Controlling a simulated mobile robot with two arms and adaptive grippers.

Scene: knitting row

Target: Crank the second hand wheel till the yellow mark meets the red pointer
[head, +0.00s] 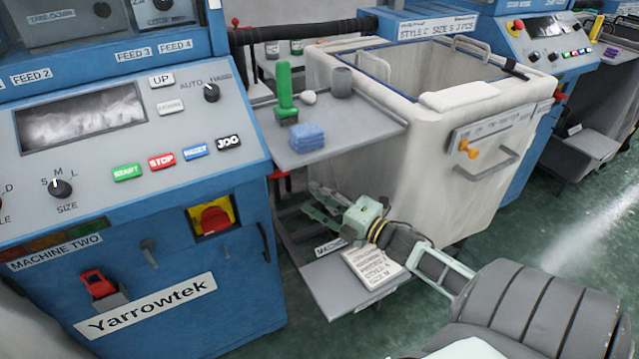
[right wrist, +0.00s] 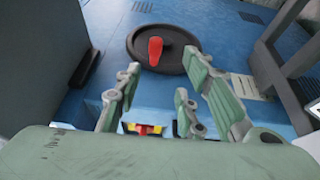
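A dark round hand wheel (right wrist: 178,62) with a red handle (right wrist: 155,50) is on a blue panel at the top of the right wrist view. The wheel is hidden in the head view. My right gripper (head: 310,200) is beside the right side of the blue machine labelled MACHINE TWO (head: 57,252), below a grey shelf. In the right wrist view its green fingers (right wrist: 161,72) are apart, with nothing seen held between them. The handle appears just beyond the fingertips; I see no clear contact. I cannot make out a yellow mark or red pointer on the wheel. My left gripper is out of view.
The grey shelf (head: 350,125) above my right gripper holds a green object (head: 285,92) and blue folded cloth (head: 306,137). A large pale bin (head: 440,150) stands right. A lower shelf (head: 325,290) carries a printed sheet. A yellow-and-red part (right wrist: 143,129) shows low between my fingers.

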